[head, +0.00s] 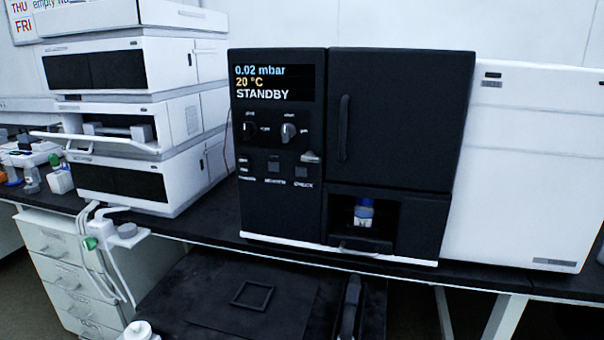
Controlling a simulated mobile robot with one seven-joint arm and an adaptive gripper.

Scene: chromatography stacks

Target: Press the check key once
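The black instrument (285,215) stands on the dark bench in the middle of the head view. Its display (272,82) reads "0.02 mbar", "20 °C" and "STANDBY". Below are two knobs, the left one (249,131) and the right one (289,132). Under them, a small dark square key (301,172) sits above a blurred label that looks like "CHECK". Another dark square key (273,162) is to its left, above a blurred label. A small pale tab (311,156) is just above the check key. I cannot make out my gripper in this view.
A closed black door (400,120) with a vertical handle is right of the panel. Below it, an open bay holds a blue-capped vial (364,212). White stacked modules (150,120) stand left and a white cabinet (530,165) right. Nothing blocks the view of the key panel.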

